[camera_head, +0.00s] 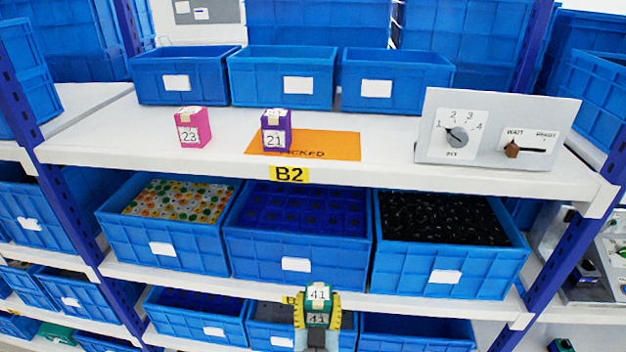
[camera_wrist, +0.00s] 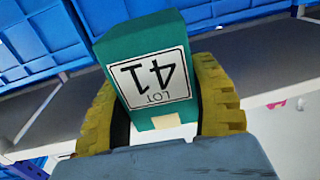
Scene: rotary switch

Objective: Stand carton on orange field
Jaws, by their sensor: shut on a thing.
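My gripper (camera_head: 318,318) has yellow fingers and is shut on a green carton (camera_head: 319,292) marked 41. It holds the carton in front of the lower shelves, well below the B2 shelf. In the wrist view the green carton (camera_wrist: 148,75) sits between the two yellow fingers (camera_wrist: 165,108), its LOT 41 label upside down. The orange field (camera_head: 330,146) lies on the B2 shelf. A purple carton (camera_head: 276,131) marked 21 stands on its left part. A pink carton (camera_head: 194,128) marked 23 stands on the bare shelf to the left of the field.
A grey panel (camera_head: 495,128) with a rotary dial (camera_head: 457,136) and a WAIT/READY lever (camera_head: 512,149) stands right of the field. Blue bins (camera_head: 282,77) line the back. The B2 shelf's front edge (camera_head: 400,178) lies above my gripper. The field's right part is clear.

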